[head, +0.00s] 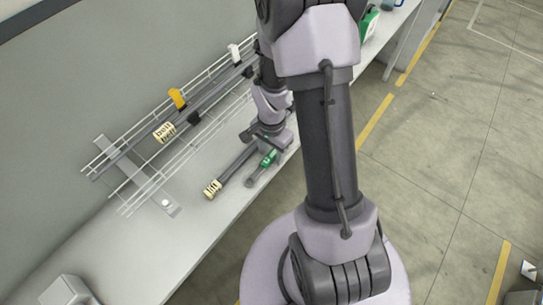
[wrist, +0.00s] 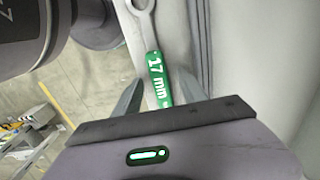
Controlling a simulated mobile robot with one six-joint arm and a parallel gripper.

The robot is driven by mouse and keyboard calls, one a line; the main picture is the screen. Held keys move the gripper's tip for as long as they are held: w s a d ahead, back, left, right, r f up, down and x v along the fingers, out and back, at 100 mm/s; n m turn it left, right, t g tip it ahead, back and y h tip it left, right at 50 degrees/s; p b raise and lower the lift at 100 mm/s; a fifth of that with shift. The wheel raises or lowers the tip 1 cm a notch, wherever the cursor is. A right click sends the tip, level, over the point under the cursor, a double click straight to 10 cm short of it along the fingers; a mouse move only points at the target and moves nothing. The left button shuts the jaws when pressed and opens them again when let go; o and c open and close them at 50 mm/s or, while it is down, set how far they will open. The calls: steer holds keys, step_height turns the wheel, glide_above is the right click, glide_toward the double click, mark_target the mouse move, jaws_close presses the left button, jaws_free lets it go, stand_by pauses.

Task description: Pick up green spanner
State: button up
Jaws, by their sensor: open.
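The green spanner (head: 268,158) lies on the grey bench, near its front edge. In the wrist view the spanner (wrist: 157,72) shows its green "17 mm" sleeve and a grey ring end pointing away from me. My gripper (wrist: 161,82) is open, with one finger on each side of the green sleeve and a gap at both sides. In the head view my gripper (head: 267,138) is right above the spanner, and my wrist hides part of it. I cannot tell how far the fingertips are above the bench.
A dark bar with a cream label (head: 212,188) lies close to the left of the spanner. A wire rack (head: 130,188) holding dark bars with cream, yellow and white tags stands behind, by the wall.

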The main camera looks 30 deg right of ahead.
steer(key=shift+f, duration=0.2)
steer(key=shift+c, duration=0.4)
jaws_close()
